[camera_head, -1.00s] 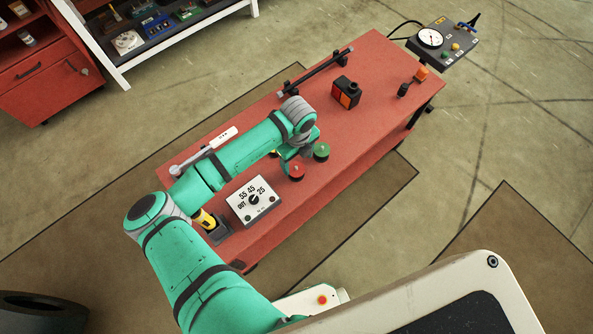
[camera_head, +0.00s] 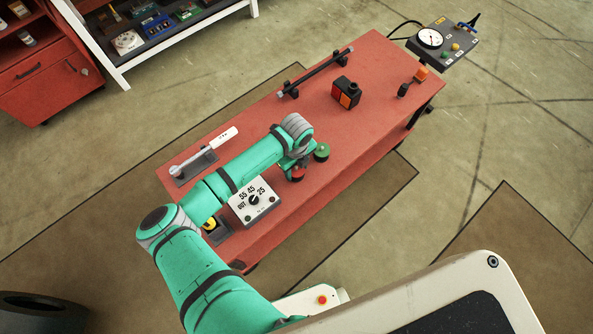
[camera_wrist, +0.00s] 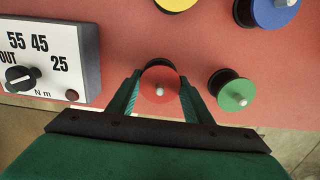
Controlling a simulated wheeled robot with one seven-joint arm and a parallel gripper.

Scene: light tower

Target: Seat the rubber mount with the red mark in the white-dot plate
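The rubber mount with the red mark (camera_head: 298,176) stands on the red bench; its red top with a pale stud faces up in the wrist view (camera_wrist: 160,87). My gripper (camera_wrist: 160,80) is open, with one finger on each side of this mount. Whether the fingers touch it is not clear. The mount with the green mark (camera_wrist: 235,93) stands just to its right. A mount with a blue top (camera_wrist: 275,10) and a yellow-topped one (camera_wrist: 175,4) are partly cut off at the top of the wrist view. I cannot make out a white-dot plate.
A white dial box (camera_head: 253,201) sits close left of the gripper. The bench (camera_head: 330,120) also holds a torque wrench (camera_head: 205,152), a dark bar on supports (camera_head: 316,73) and a black-orange block (camera_head: 346,93). A gauge box (camera_head: 440,42) is at the far end.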

